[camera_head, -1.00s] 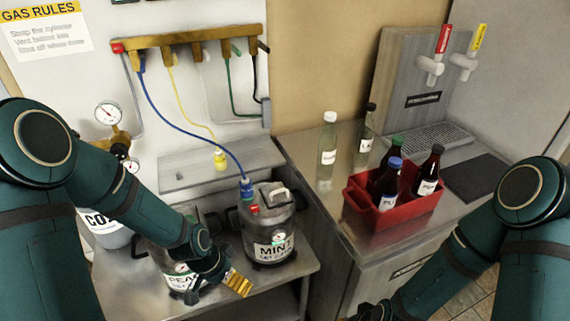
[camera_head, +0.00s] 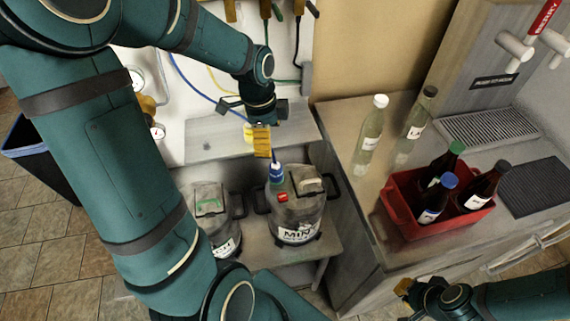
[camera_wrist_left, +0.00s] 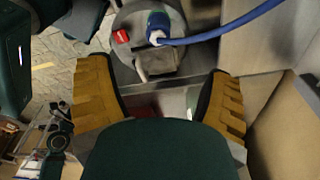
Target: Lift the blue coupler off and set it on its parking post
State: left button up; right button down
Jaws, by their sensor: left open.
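The blue coupler (camera_head: 276,173) sits upright on top of the MINT keg (camera_head: 298,215), with a blue hose (camera_head: 196,92) running from it. It also shows at the top of the left wrist view (camera_wrist_left: 157,24). My left gripper (camera_head: 262,142) is above and slightly left of the coupler, apart from it. Its yellow fingers are spread and empty in the left wrist view (camera_wrist_left: 160,98). My right gripper (camera_head: 404,288) is low at the right, away from the kegs; its finger gap is unclear. I cannot make out the blue coupler's parking post.
A second keg (camera_head: 210,205) stands left of the MINT keg on the low metal shelf (camera_head: 262,252). A yellow coupler (camera_head: 248,131) is partly hidden behind my left gripper on the grey ledge (camera_head: 208,142). A red crate (camera_head: 425,228) of bottles stands on the right counter.

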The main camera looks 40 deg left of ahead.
aim_at(275, 166)
pick_arm(q)
jog(key=f, duration=0.4)
jog(key=d+f+b, duration=0.1)
jog(key=f, duration=0.3)
jog(key=f+b, duration=0.1)
jog(key=f, duration=0.4)
jog(key=shift+w+d, duration=0.25)
jog(key=shift+d, duration=0.05)
grip_shut()
